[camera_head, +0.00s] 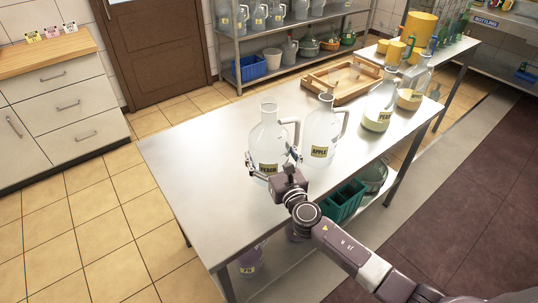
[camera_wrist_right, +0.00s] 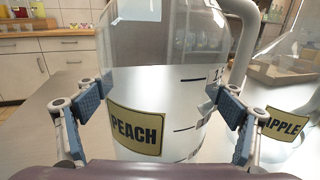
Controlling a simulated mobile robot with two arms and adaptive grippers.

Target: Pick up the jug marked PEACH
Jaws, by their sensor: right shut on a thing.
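The jug marked PEACH (camera_head: 268,138) is clear glass with a side handle and a yellow label. It stands upright at the table's near-left part; its base is partly hidden by my gripper. My right gripper (camera_head: 270,170) is shut around the jug's lower body. In the right wrist view the jug (camera_wrist_right: 170,70) fills the middle, with the PEACH label facing the camera and a blue finger pad on each side. I cannot tell whether the base is off the table. It looks empty. My left gripper is not in view.
The APPLE jug (camera_head: 322,128) stands close on the right, with the PEAR jug (camera_head: 379,112) and another jug (camera_head: 411,95) beyond, both partly filled. A wooden tray (camera_head: 340,82) lies behind them. The steel table (camera_head: 190,150) is bare at left.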

